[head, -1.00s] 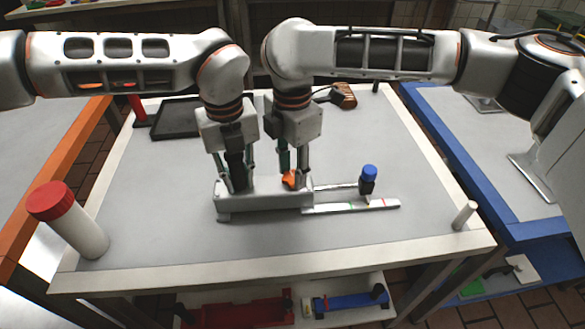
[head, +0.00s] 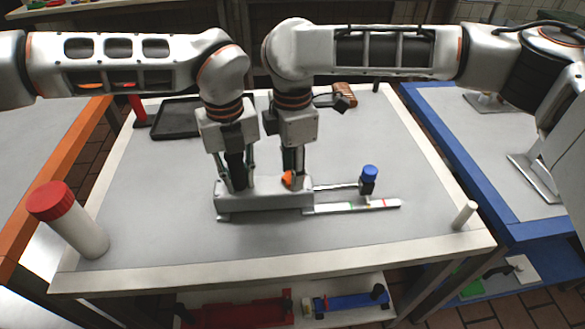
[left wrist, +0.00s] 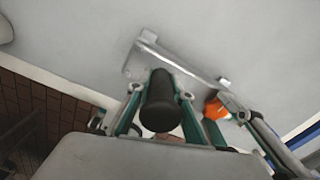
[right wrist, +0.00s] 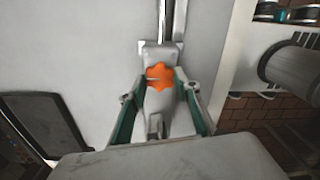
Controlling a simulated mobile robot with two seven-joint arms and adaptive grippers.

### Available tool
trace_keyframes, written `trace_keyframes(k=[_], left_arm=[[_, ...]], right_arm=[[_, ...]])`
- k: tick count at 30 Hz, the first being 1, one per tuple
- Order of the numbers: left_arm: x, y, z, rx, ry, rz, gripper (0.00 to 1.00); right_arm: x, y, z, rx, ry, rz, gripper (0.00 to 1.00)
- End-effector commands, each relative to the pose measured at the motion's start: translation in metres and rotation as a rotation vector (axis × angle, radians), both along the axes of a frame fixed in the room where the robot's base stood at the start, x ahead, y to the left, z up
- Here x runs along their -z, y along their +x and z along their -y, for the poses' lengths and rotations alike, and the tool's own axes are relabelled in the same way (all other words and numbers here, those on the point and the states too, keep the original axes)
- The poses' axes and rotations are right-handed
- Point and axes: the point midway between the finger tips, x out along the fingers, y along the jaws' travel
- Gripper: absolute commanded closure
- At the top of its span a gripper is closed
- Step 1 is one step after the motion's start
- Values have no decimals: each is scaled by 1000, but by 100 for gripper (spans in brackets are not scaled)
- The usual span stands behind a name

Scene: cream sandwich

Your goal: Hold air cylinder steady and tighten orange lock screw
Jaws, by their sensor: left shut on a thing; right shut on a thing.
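The air cylinder is a long silver-grey block (head: 265,198) lying on the table, with a thin rod and a blue-capped black fitting (head: 369,178) at its right end. My left gripper (head: 237,186) points down and is shut on the cylinder's left part; a black round piece (left wrist: 160,100) stands between its fingers in the left wrist view. The orange lock screw (head: 288,178) sits on top of the block, right of the left gripper. My right gripper (head: 293,180) points down and is shut at the screw. In the right wrist view the lobed orange screw (right wrist: 160,76) shows between the fingers.
A ruler-like strip (head: 350,206) lies along the rod. A black tray (head: 178,118) and a brown object (head: 344,95) lie behind. The front of the table is clear.

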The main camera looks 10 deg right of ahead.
Motion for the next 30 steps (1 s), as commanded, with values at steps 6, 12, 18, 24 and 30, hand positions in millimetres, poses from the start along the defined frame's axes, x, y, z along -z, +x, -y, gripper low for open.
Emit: trace_keyframes(k=[6, 12, 18, 24, 30], left_arm=[[1, 0, 0, -1, 1, 0, 100], [1, 0, 0, -1, 1, 0, 100], [1, 0, 0, -1, 1, 0, 100], [1, 0, 0, 0, 1, 0, 100], [1, 0, 0, 0, 1, 0, 100]], right_arm=[[0, 0, -1, 1, 2, 0, 51], [0, 0, 0, 0, 1, 0, 51], [-15, 1, 0, 0, 0, 2, 51], [-54, 1, -1, 0, 2, 6, 51], [-92, 1, 0, 1, 1, 4, 51]])
